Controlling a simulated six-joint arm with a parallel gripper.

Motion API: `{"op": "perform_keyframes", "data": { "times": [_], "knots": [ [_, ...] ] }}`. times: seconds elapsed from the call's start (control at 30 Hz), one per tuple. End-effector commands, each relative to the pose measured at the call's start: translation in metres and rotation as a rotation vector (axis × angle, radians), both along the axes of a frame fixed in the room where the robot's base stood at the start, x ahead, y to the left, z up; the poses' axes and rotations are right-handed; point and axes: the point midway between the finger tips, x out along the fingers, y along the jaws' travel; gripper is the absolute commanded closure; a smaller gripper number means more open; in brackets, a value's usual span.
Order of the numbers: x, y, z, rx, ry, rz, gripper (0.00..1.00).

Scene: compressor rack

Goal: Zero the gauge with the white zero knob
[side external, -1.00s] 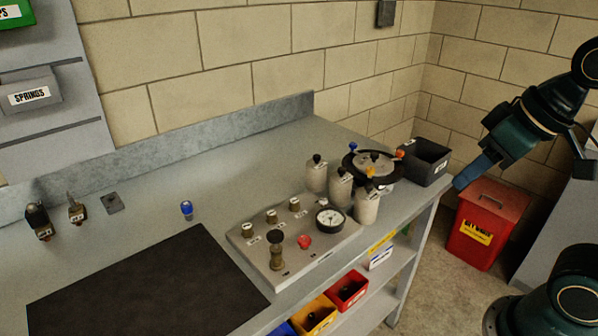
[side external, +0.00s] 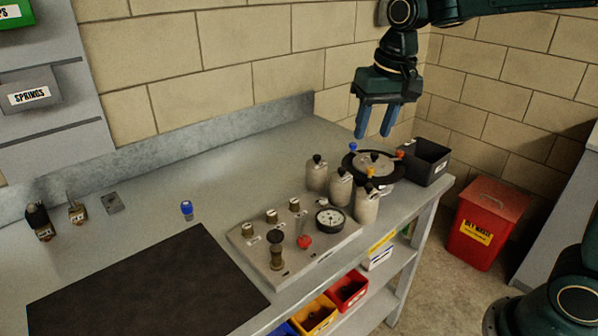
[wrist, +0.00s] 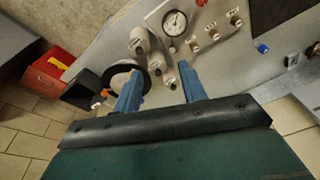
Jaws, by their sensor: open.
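The round gauge (side external: 330,218) with a white dial and black rim stands on the grey panel (side external: 325,258); it also shows in the wrist view (wrist: 174,20). Its reading is too small to tell. Several small fittings with pale tops, such as the middle one (side external: 272,216), stand in a row left of the gauge. I cannot tell which part is the white zero knob; the labels are unreadable. My gripper (side external: 374,136) is open and empty, pointing down above the back of the bench, behind the gauge. Its blue fingers also show in the wrist view (wrist: 159,69).
A red knob (side external: 304,241) and a dark-topped brass valve (side external: 277,250) share the panel. A black bin (side external: 428,160) stands right.

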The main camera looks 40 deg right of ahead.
Motion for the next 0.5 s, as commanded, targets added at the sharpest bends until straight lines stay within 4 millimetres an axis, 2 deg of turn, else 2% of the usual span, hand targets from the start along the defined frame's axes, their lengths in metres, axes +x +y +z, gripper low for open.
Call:
{"op": "perform_keyframes", "data": {
  "times": [0.03, 0.2, 0.5],
  "knots": [
    [0.012, 0.0, -0.006, 0.003, 0.018, -0.018, 0.59],
    [0.046, -0.001, -0.026, 0.013, 0.067, -0.079, 0.59],
    [0.099, -0.001, -0.07, 0.021, 0.149, -0.182, 0.59]
  ]
}}
